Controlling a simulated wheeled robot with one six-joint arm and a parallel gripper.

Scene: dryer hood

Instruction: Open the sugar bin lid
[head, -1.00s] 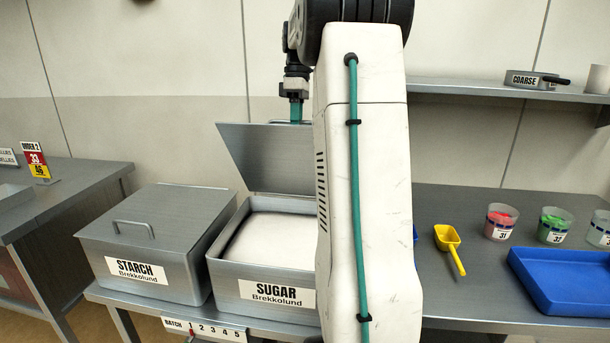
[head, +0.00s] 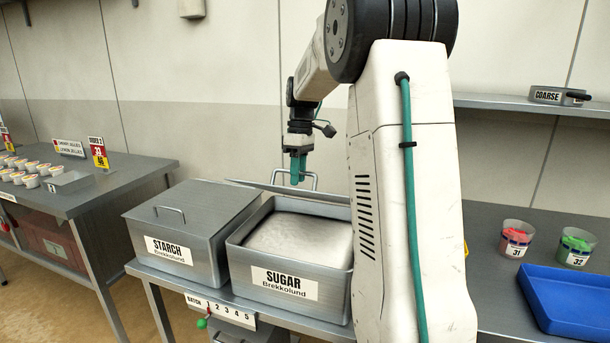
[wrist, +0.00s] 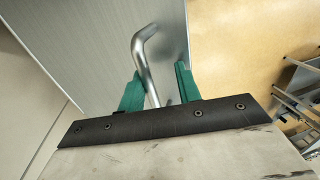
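The grey sugar bin (head: 290,283), labelled SUGAR, stands open with white sugar (head: 300,237) showing inside. Its lid (head: 268,188) shows as a thin strip low behind the bin's back rim; its exact angle is hidden. The lid's bar handle (head: 313,178) shows beside my gripper (head: 297,182). In the wrist view the handle (wrist: 148,65) runs between the two green fingers of my gripper (wrist: 158,82), near the left one, with a gap to the right one. The grey lid face (wrist: 90,40) fills the upper left there.
The closed starch bin (head: 180,235) stands directly left of the sugar bin. A shelf (head: 490,101) with a COARSE sieve (head: 558,96) is on the wall at right. Cups (head: 515,238) and a blue tray (head: 570,300) stand on the right counter.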

